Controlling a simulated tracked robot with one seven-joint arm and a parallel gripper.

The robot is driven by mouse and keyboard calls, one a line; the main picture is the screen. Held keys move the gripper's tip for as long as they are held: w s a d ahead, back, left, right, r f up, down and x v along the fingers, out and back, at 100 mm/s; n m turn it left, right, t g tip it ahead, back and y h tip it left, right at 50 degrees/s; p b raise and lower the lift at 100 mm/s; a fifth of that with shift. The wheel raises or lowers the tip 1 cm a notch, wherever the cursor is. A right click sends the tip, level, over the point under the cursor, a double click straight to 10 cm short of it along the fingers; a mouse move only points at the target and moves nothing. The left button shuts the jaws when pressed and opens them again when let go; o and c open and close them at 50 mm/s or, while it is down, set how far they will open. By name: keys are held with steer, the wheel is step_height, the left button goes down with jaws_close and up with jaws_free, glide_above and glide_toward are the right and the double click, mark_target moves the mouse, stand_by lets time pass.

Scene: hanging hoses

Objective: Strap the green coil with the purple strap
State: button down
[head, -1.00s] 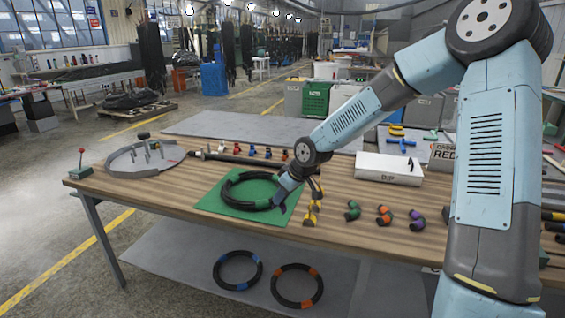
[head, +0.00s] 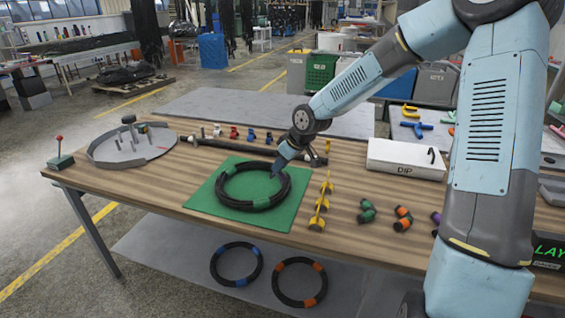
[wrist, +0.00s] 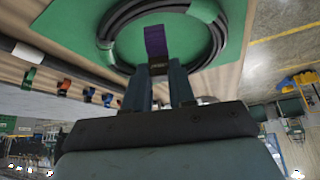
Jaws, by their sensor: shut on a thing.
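The green coil (head: 229,196) is a black hose ring with green bands, lying flat on a green mat (head: 205,199) on the wooden table. My gripper (head: 279,171) is at the ring's back right edge. In the wrist view my gripper (wrist: 160,85) is shut on the purple strap (wrist: 156,42), which stands out from between the fingers. The strap lies across the ring's opening in that view. The coil (wrist: 110,25) surrounds it there. I cannot tell whether the strap wraps the hose. The strap is hidden in the head view.
Yellow stands (head: 318,222) are right of the mat. Green (head: 367,211) and orange (head: 403,218) rolls lie further right; a purple one (head: 436,217) is partly behind my arm. A white DIP box (head: 405,160) stands behind. Blue-banded (head: 237,264) and orange-banded (head: 300,282) coils lie below.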

mark_target(283, 173)
steer(key=shift+d, duration=0.2)
steer(key=shift+s+d, duration=0.1)
steer(key=shift+f, duration=1.85)
steer(key=shift+f, duration=1.8)
stand_by(1.0)
steer(key=c, duration=0.9)
jaws_free()
steer(key=shift+o, duration=0.2)
